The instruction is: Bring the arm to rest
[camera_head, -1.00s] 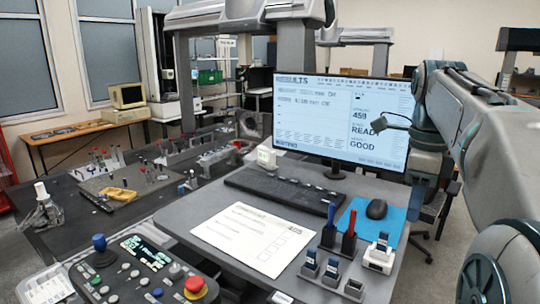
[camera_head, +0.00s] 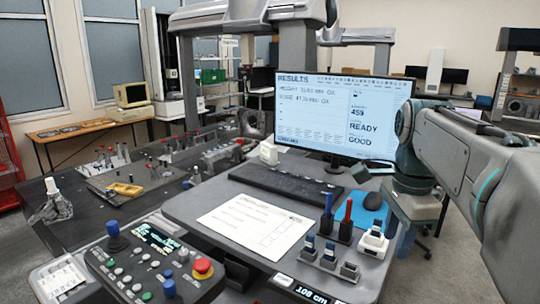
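My arm (camera_head: 450,150) reaches in from the right edge, with its elbow in front of the right side of the monitor. Its far end is folded down behind the forearm. A small dark part of what looks like my gripper (camera_head: 362,172) shows just below the monitor's lower right corner, above the desk. Its fingers are too small and too hidden to tell whether they are open, and I see nothing held in it.
The monitor (camera_head: 336,115) stands behind the keyboard (camera_head: 287,185) on the desk. A control panel (camera_head: 150,262) is at lower left. Open floor (camera_head: 440,262) shows at right.

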